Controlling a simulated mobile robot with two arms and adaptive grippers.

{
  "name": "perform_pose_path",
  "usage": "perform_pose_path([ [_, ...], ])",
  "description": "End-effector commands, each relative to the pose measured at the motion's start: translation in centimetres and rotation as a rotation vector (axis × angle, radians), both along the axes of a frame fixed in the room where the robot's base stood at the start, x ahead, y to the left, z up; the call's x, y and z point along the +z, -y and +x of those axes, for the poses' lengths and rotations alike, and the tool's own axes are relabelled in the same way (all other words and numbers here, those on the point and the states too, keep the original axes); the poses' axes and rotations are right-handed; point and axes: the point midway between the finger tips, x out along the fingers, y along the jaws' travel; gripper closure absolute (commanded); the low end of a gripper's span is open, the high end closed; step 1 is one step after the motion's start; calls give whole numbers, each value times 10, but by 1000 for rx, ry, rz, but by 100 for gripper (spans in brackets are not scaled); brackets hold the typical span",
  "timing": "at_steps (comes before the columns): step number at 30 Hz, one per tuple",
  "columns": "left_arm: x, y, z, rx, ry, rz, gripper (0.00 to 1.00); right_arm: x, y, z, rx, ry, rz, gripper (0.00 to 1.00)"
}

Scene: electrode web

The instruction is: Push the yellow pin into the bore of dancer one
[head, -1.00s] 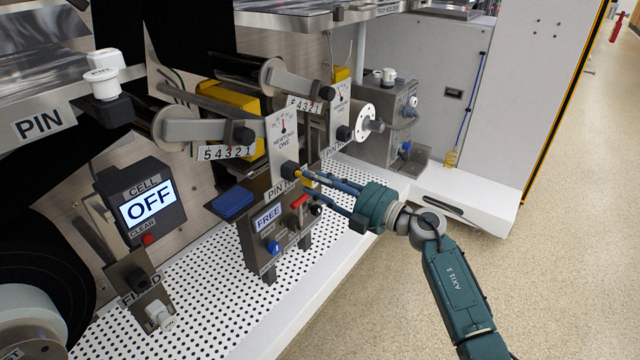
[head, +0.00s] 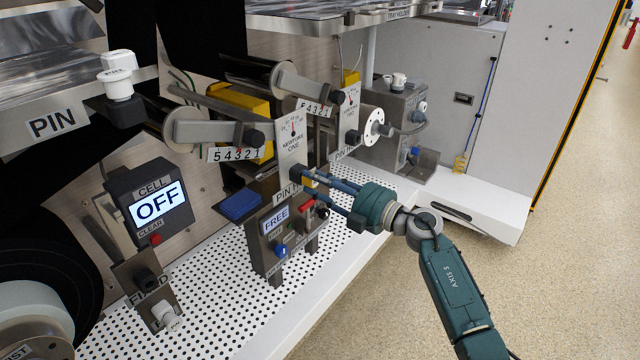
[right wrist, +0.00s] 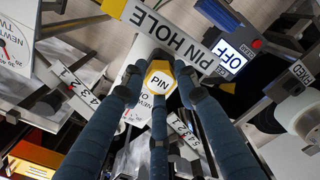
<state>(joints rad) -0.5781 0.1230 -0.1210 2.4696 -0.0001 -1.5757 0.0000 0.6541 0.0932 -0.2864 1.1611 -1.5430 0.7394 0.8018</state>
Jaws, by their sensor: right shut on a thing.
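The yellow pin (right wrist: 160,82) shows in the right wrist view with its "PIN" end face toward the camera. My right gripper (right wrist: 158,78) is shut on it, with fingers on both sides. In the head view my right gripper (head: 307,178) reaches in from the right. Its fingertips are at the dark block (head: 297,172) on the dancer one panel (head: 291,145), above the "PIN HOLE" label (right wrist: 172,38). Little of the pin shows there. The bore is hidden, so I cannot tell how deep the pin sits. My left gripper is not in view.
Below the fingers is a box reading "FREE" (head: 275,219) with a blue knob and a red part. A second dancer panel (head: 348,115) stands just behind. The cell box reads "OFF" (head: 157,204). The perforated white deck (head: 215,285) has clear room in front.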

Motion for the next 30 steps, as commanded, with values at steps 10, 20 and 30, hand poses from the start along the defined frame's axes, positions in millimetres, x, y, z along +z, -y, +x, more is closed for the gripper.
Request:
perform_pose_path([
  [10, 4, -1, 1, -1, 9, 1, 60, 1, -3, 2, 0, 1, 1, 48],
  [20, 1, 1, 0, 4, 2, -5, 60, -1, 6, -3, -2, 0, -1, 48],
  [30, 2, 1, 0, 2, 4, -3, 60, -2, 61, -43, -2, -1, -2, 48],
])
